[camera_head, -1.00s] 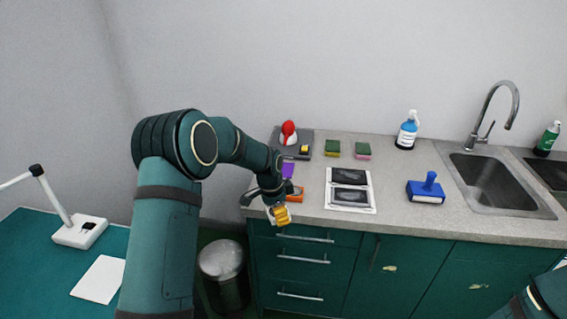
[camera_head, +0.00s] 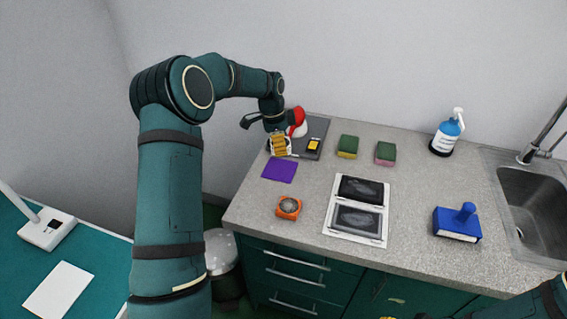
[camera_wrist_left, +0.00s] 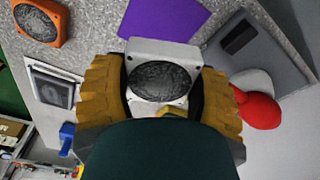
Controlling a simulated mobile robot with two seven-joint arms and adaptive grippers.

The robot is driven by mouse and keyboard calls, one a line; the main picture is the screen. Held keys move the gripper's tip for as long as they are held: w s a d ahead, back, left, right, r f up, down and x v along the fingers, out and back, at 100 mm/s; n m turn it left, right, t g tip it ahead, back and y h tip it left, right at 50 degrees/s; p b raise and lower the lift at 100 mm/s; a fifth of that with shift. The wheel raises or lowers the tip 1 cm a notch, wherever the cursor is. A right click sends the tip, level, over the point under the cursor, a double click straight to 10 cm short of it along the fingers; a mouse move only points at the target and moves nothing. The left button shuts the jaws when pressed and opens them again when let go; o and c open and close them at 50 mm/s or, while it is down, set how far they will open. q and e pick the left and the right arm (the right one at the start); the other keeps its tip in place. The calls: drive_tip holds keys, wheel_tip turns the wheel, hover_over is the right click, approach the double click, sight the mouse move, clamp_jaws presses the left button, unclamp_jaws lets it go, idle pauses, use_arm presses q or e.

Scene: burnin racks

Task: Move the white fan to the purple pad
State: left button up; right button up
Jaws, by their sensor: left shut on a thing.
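My left gripper (camera_head: 280,146) is shut on the white fan, its yellow fingers pressing the sides of the square white housing. The white fan (camera_wrist_left: 158,74) shows clearly between the fingers in the left wrist view, its dark round grille facing the camera. In the head view it is mostly hidden by the fingers. The purple pad (camera_head: 279,170) lies bare on the worktop, just in front of the gripper. It also shows at the top of the left wrist view (camera_wrist_left: 165,17). The fan appears held above the worktop, beside the pad.
A grey board (camera_head: 318,128) with a red-and-white object (camera_head: 299,125) is close to the left gripper. An orange fan (camera_head: 288,207) sits nearer the front edge.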

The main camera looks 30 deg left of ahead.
sight(281, 169)
use_arm(q)
drive_tip(key=f, duration=0.3)
drive_tip(key=shift+s, duration=0.2)
wheel_tip(281, 169, down, 6)
drive_tip(key=shift+w+r+b, duration=0.15)
drive_tip(key=shift+b, duration=0.3)
drive_tip(key=shift+c, duration=0.4)
drive_tip(key=o, duration=1.3)
drive_tip(key=r, duration=0.4)
drive_tip(key=a+r+p, duration=0.1)
drive_tip(key=r, duration=0.3)
drive_tip(key=s+r, duration=0.1)
drive_tip(key=r, duration=0.3)
drive_tip(key=shift+a, duration=0.2)
